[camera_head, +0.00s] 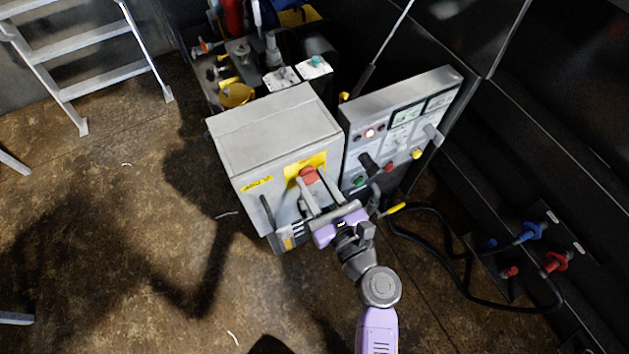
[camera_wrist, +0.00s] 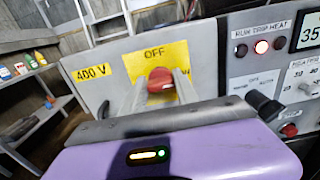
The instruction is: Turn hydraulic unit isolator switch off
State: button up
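The isolator switch is a red rotary knob (camera_head: 308,175) on a yellow plate (camera_head: 293,170) on the front of a grey cabinet (camera_head: 270,130). In the wrist view the red knob (camera_wrist: 160,79) sits below the printed word OFF, and a "400 V" label (camera_wrist: 92,73) is to its left. My gripper (camera_head: 313,184) reaches the cabinet front from below right. In the wrist view my gripper (camera_wrist: 160,88) is open, with one finger on each side of the knob. Whether either finger touches the knob cannot be told. The knob's lower part and pointing direction are unclear.
A control panel (camera_head: 400,125) with lamps, displays and knobs stands close on the right. A black handle (camera_wrist: 265,105) sticks out there. Black cables (camera_head: 440,215) hang below right. Hydraulic parts (camera_head: 237,94) stand behind the cabinet. The floor to the left is clear.

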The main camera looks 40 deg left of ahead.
grip_shut()
jog(key=shift+f, duration=0.1)
jog(key=n+b, duration=0.3)
jog(key=shift+s+f+n, duration=0.1)
jog(key=shift+n, duration=0.3)
jog(key=shift+s+a+f+n+b, duration=0.1)
jog(key=shift+n+b, duration=2.4)
jog(key=shift+n, duration=1.05)
jog(key=shift+s+f+n+b, duration=0.1)
jog(key=shift+n+b, duration=2.4)
jog(key=shift+n, duration=1.05)
jog(key=shift+r, duration=0.1)
